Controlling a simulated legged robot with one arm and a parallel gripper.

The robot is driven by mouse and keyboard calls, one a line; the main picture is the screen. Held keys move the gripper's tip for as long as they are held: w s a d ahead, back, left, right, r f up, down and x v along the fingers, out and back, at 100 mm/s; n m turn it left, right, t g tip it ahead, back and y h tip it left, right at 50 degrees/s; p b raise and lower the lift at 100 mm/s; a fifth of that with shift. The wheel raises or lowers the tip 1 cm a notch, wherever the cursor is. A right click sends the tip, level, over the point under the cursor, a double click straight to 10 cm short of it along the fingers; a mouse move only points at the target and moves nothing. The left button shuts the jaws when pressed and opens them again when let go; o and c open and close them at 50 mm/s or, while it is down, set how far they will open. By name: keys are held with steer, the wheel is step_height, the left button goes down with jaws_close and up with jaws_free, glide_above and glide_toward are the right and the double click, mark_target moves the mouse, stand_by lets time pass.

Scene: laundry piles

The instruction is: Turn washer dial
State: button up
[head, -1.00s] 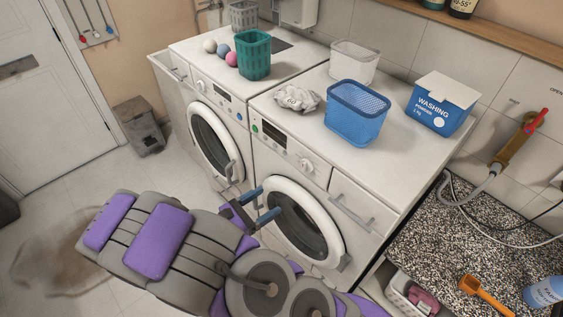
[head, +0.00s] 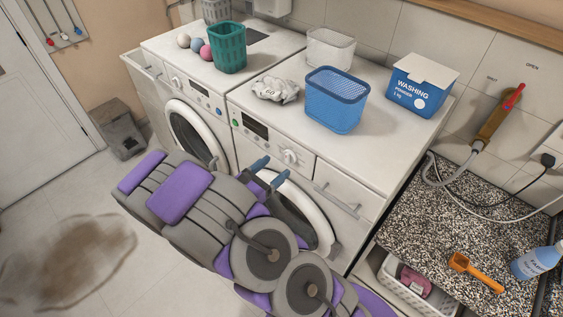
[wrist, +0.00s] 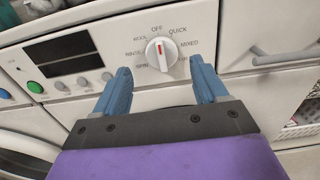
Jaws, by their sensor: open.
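The washer dial (head: 290,156) is a white round knob on the front panel of the right-hand machine (head: 347,186). In the wrist view the dial (wrist: 161,53) has a red mark near its top, just below the word OFF, with labels such as QUICK, MIXED and RINSE around it. My gripper (head: 268,171) is open in front of this machine, below and left of the dial in the head view. In the wrist view my gripper's blue fingers (wrist: 162,78) stand apart, one on each lower side of the dial, with nothing between them.
A drawer handle (wrist: 285,54) sticks out right of the dial. A blue basket (head: 336,101), a washing powder box (head: 421,87) and a crumpled cloth (head: 275,89) stand on top. A second machine (head: 198,105) is at left. A speckled counter (head: 430,225) is at right.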

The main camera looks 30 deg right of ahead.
mark_target(286, 158)
steer(key=shift+x, duration=2.3)
steer(key=shift+c, duration=0.5)
steer(key=c, duration=0.9)
